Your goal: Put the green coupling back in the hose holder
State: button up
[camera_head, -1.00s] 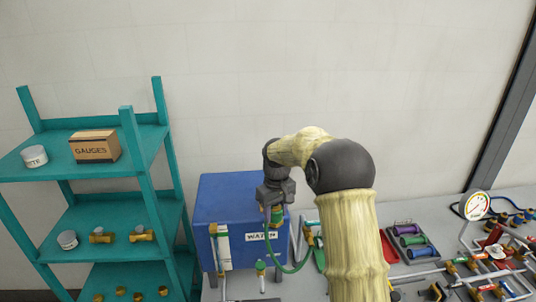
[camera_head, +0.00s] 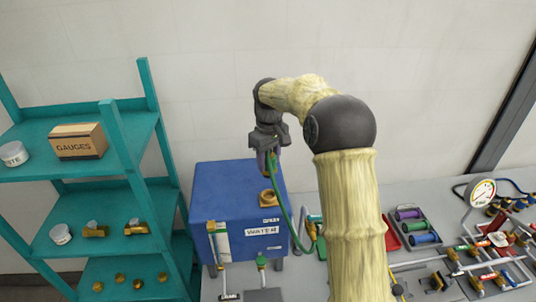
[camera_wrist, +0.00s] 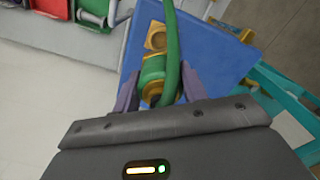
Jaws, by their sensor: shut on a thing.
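My gripper (camera_head: 268,158) is shut on the green coupling (camera_wrist: 153,72), with a finger on each side of it in the wrist view. It is held above the blue water tank (camera_head: 222,190), near the brass fitting (camera_head: 268,198) on the tank's top. The fitting also shows just beyond the coupling in the wrist view (camera_wrist: 156,38). A green hose (camera_head: 283,205) hangs from the coupling and curves down past the tank's right side to the bench. I cannot clearly make out the hose holder; my arm covers part of the bench.
A teal shelf (camera_head: 117,138) stands left of the tank, with a gauges box (camera_head: 78,141) and brass fittings. Right of my arm, the bench carries a tray of coloured rollers (camera_head: 410,228), a pressure gauge (camera_head: 481,192) and pipework. The wall behind is bare.

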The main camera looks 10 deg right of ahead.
jog(key=shift+s+r, duration=0.15)
jog(key=shift+s, duration=0.15)
jog(key=s+d+f+b, duration=0.25)
jog(key=s+b, duration=0.35)
jog(key=s, duration=0.4)
jog(key=s+d+f+b, duration=0.1)
jog(key=s+d+b, duration=0.4)
jog(key=s, duration=0.5)
jog(key=s+d+f+b, duration=0.1)
jog(key=d+f+b, duration=0.1)
jog(key=f+b, duration=0.7)
jog(key=s+d+f+b, duration=0.2)
jog(key=f+b, duration=0.7)
jog(key=f, duration=0.6)
jog(key=s+d+f+b, duration=0.2)
jog(key=f+b, duration=0.7)
jog(key=f, duration=0.4)
dwell(0.4)
dwell(0.4)
